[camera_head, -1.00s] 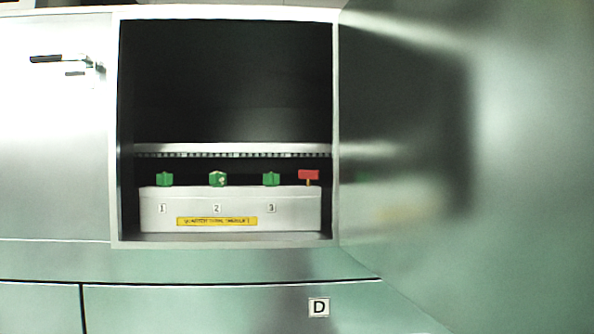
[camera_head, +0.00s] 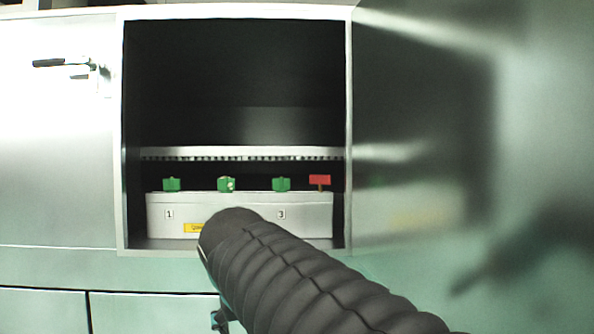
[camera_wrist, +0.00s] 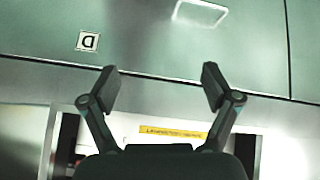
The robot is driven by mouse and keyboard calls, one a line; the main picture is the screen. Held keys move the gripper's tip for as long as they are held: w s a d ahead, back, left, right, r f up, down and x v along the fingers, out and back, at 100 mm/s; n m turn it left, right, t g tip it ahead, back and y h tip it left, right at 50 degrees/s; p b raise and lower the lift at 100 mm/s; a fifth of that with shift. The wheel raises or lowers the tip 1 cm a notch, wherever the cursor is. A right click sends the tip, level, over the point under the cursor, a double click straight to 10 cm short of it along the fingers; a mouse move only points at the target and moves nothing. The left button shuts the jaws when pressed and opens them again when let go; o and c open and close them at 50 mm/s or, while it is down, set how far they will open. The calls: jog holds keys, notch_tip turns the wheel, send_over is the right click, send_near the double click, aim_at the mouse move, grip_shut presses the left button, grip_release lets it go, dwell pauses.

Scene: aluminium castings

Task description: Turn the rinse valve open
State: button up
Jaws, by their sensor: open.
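A red T-shaped handle (camera_head: 320,181) stands upright at the right end of a white box (camera_head: 310,212) inside the open cabinet. Three green knobs, left (camera_head: 171,184), middle (camera_head: 226,184) and right (camera_head: 281,184), stand along the same box top. I cannot read which one is the rinse valve. In the wrist view, my gripper (camera_wrist: 158,86) is open and empty, its fingers spread wide. In the head view, my arm hides the box's lower middle, and I cannot make out my fingertips.
The cabinet's door (camera_head: 425,130) stands open on the right. A slotted ledge (camera_head: 240,154) runs behind the knobs. The cabinet space above is dark and looks empty. A closed panel with a black handle (camera_head: 62,62) is on the left. A "D" plate (camera_wrist: 87,41) shows in the wrist view.

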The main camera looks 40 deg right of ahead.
jog(key=w+d+r+m+h+p, duration=0.1)
jog(key=w+d+r+m+h, duration=0.15)
jog(key=r, duration=0.35)
jog(key=w+d+r+m+h, duration=0.1)
jog(key=w+d+r, duration=0.25)
jog(key=r, duration=0.25)
jog(key=w+d+r+m+h+p, duration=0.1)
jog(key=w+d+r, duration=0.25)
jog(key=r, duration=0.25)
jog(key=m+h, duration=0.4)
jog(key=m, duration=0.1)
send_near(320, 183)
jog(key=shift+n+g+y, duration=0.25)
jog(key=shift+g, duration=0.15)
jog(key=w+d, duration=0.1)
jog(key=d, duration=0.1)
jog(key=w+d, duration=0.2)
jog(key=d, duration=0.1)
jog(key=w+d, duration=0.1)
jog(key=d, duration=0.1)
jog(key=shift+w+d+f+p, duration=0.2)
jog(key=shift+d+f+p, duration=0.2)
jog(key=c, duration=1.1)
